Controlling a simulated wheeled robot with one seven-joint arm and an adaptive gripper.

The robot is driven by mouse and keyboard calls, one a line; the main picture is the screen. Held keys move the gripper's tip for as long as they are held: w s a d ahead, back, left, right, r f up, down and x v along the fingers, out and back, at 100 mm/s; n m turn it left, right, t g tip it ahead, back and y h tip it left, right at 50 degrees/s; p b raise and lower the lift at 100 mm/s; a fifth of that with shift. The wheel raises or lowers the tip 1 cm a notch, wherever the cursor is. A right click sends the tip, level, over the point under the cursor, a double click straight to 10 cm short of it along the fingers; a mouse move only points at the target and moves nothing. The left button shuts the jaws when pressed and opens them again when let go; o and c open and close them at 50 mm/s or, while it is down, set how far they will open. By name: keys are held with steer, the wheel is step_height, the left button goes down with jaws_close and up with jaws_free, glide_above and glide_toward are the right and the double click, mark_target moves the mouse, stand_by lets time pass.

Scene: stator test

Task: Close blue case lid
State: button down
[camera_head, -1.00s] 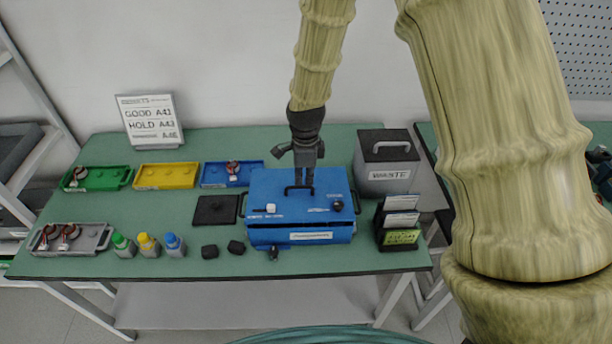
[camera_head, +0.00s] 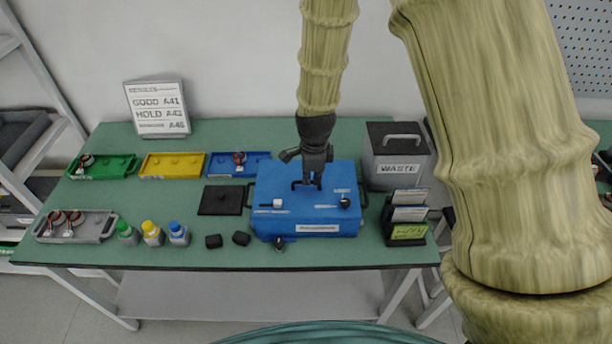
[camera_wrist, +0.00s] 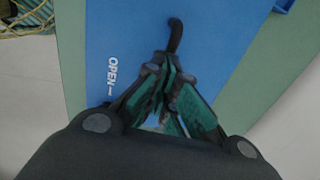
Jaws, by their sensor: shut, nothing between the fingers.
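The blue case (camera_head: 308,228) stands on the green table right of its middle. Its blue lid (camera_head: 325,178) lies flat on top, with a white knob, a dark knob and a dark handle. My gripper (camera_head: 309,186) points down at the lid beside the handle; its fingers are shut and empty. In the wrist view the shut fingertips (camera_wrist: 172,125) are over the blue lid (camera_wrist: 115,35), by the dark handle (camera_wrist: 175,35) and the word OPEN. Whether the fingers touch the lid is hard to tell.
A grey waste bin (camera_head: 396,168) and a dark card holder (camera_head: 407,228) stand close on the right. A black square plate (camera_head: 221,200), several bottles (camera_head: 152,233) and coloured trays (camera_head: 173,165) are to the left. Bare table shows behind the case.

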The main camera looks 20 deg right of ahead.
step_height(320, 180, up, 4)
steer(key=p, duration=0.4)
step_height(320, 180, up, 10)
steer(key=b, duration=0.4)
glide_above(312, 194)
steer(key=s, duration=0.2)
steer(key=shift+w+a+f, duration=0.1)
steer(key=shift+a+f, duration=0.05)
